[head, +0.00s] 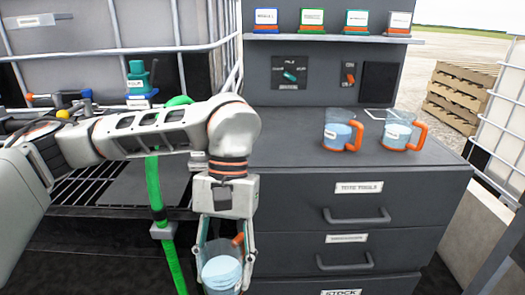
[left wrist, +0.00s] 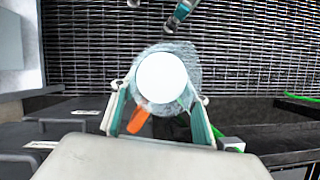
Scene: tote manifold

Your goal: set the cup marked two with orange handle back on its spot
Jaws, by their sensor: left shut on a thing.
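A clear cup with an orange handle and pale blue contents (head: 221,273) is held in my left gripper (head: 224,256), low in front of the drawer cabinet. The fingers are shut on both sides of it. The left wrist view shows its pale round top (left wrist: 163,78) and orange handle between the fingers; I see no mark on it. Two similar cups with orange handles, a left one (head: 338,133) and a right one (head: 397,134), stand upright on the counter. Their labels are too small to read. A white outline (head: 381,115) lies on the counter between and behind them. My right gripper is not seen.
The cabinet (head: 398,190) has labelled drawers with protruding handles. Its counter is clear left of the cups. A shelf above holds several small labelled boxes (head: 312,18). At left are a caged tote (head: 120,40), a teal valve (head: 139,80) and a green hose (head: 154,195).

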